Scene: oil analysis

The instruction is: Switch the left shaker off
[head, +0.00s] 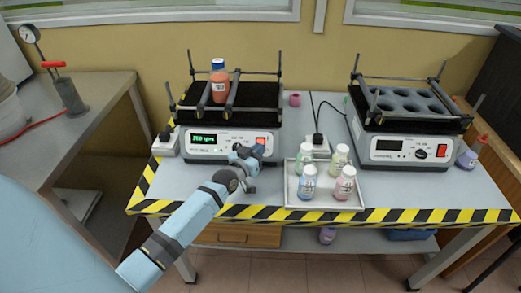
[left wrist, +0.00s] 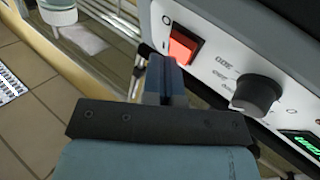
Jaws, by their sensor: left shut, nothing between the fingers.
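The left shaker (head: 205,144) stands on the table with its green display lit. A bottle of orange-red liquid (head: 219,82) stands on its black platform between the bars. Its red power switch (head: 260,142) is at the right end of the front panel; the switch also shows in the left wrist view (left wrist: 184,46), lit red, with the dark knob (left wrist: 256,94) beside it. My left gripper (head: 246,152) is shut and empty, in front of the panel. In the left wrist view its fingertips (left wrist: 165,66) are close to the switch; I cannot tell whether they touch it. My right gripper is out of view.
The right shaker (head: 400,151) has a dark display. A white tray (head: 290,195) with several small bottles lies between the shakers, near the front edge. A pink cap (head: 295,99) lies behind. A flask (head: 472,152) stands at the right.

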